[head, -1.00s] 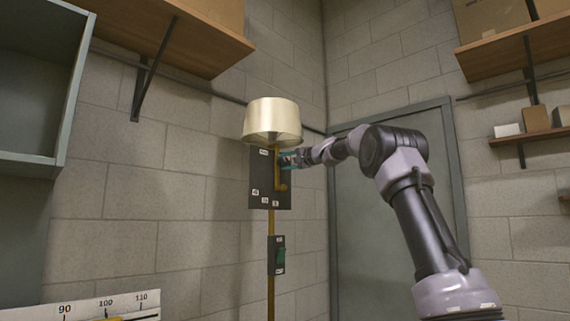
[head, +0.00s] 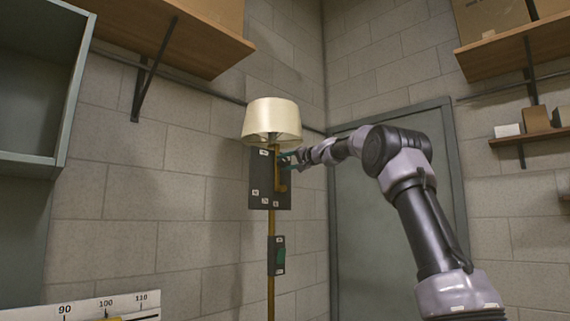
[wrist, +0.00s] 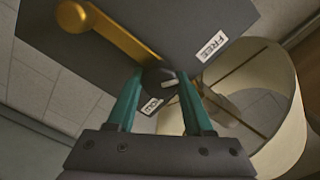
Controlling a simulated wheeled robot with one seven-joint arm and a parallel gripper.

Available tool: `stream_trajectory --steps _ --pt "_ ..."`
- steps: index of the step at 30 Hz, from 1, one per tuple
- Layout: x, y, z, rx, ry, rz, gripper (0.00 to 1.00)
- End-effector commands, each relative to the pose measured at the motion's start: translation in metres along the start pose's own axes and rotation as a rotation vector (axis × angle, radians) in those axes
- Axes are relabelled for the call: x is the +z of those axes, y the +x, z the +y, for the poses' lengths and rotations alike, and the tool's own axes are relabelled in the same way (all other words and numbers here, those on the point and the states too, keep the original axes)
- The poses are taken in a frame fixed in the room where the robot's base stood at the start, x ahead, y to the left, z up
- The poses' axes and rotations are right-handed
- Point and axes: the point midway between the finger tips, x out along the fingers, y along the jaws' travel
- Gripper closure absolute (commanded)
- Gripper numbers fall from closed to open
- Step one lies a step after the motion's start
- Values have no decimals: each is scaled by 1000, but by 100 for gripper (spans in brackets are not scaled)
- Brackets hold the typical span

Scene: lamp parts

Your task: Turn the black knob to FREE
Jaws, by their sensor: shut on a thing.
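The black knob (wrist: 154,76) sits on the dark panel (wrist: 75,55) in the wrist view, partly covered by my fingers. My gripper (wrist: 157,85) has its two teal fingers on either side of the knob and is shut on it. A short white mark on the knob lies to the right of its middle, between the labels. The white FREE label (wrist: 212,43) is up and to the right of the knob. Another label (wrist: 152,106) lies just below the knob, partly hidden. In the head view my gripper (head: 288,160) is at the panel's upper right.
A brass lever (wrist: 117,35) is mounted on the panel beside the knob. A cream lampshade (head: 272,119) hangs close above the panel. A lower box with a green switch (head: 280,257) is on the brass pole (head: 271,225). A door stands behind my arm.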

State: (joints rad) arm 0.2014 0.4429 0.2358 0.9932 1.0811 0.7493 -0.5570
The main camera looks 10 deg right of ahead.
Motion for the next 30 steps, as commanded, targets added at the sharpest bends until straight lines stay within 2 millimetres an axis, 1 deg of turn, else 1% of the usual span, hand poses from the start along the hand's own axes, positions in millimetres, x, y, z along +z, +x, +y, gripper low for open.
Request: stream_trajectory --steps 5,6,8,17,20,23,30 --pt "1 0 2 4 0 -2 100" --pt "1 0 2 4 0 -2 41" --pt "1 0 2 3 0 -2 19" --pt "0 0 1 1 0 0 19" --pt "-1 -6 0 1 0 0 19" --pt "-1 -20 0 2 1 1 19" --pt "-1 -68 1 4 0 1 19"
